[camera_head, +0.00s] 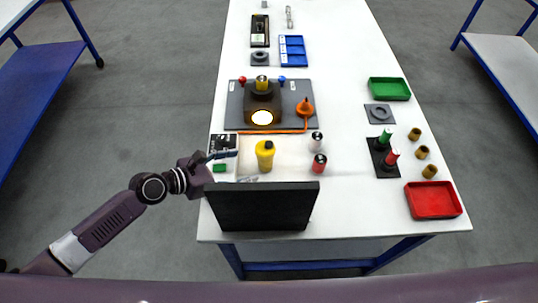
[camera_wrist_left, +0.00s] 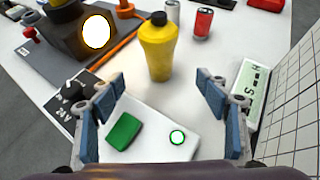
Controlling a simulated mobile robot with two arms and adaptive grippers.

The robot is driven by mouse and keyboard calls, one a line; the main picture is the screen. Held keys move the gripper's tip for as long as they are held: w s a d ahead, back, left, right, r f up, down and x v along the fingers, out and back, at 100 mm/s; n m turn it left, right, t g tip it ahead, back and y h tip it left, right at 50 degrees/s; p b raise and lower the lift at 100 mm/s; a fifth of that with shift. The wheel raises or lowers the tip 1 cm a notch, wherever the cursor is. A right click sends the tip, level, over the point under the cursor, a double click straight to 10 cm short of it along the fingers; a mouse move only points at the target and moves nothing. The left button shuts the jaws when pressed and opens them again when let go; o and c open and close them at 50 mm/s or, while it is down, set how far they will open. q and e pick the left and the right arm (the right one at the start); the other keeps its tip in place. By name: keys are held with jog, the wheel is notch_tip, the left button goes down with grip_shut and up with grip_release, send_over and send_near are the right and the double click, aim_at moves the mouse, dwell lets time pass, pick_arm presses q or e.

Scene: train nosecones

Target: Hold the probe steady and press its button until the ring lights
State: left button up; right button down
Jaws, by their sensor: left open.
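No part is clearly recognizable as the probe; an orange piece (camera_head: 305,107) with an orange cable or rod (camera_head: 275,131) lies on the grey mat (camera_head: 235,108). A white box (camera_head: 222,168) under my left gripper carries a green block or button (camera_wrist_left: 124,131) and a small white disc with a dark green ring (camera_wrist_left: 177,138). A black panel with a knob (camera_wrist_left: 75,103) adjoins it. My left gripper (camera_wrist_left: 162,98) is open, its blue-grey fingers apart over the box, with nothing between them. It also shows in the head view (camera_head: 222,156). My right gripper is out of view.
A brown block (camera_head: 262,95) with a glowing disc (camera_head: 262,117) stands on the mat. A yellow bottle (camera_head: 265,156) and red and silver cans stand ahead of the left gripper. A black screen (camera_head: 262,206) stands at the near edge. Red (camera_head: 433,200) and green trays are at right.

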aim_at(259, 162)
pick_arm(q)
jog(key=b+x, duration=0.1)
jog(key=x, duration=0.3)
jog(key=shift+w+f+b, duration=0.1)
jog(key=shift+f+b, duration=0.1)
jog(key=shift+b, duration=0.2)
jog(key=x, duration=0.3)
jog(key=shift+w+d, duration=0.15)
jog(key=shift+d, duration=0.15)
jog(key=shift+w+d+f, duration=0.2)
jog(key=shift+d, duration=0.1)
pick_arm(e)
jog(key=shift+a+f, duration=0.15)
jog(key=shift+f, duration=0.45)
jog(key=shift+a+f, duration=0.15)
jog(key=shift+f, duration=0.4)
pick_arm(q)
jog(key=shift+c, duration=0.6)
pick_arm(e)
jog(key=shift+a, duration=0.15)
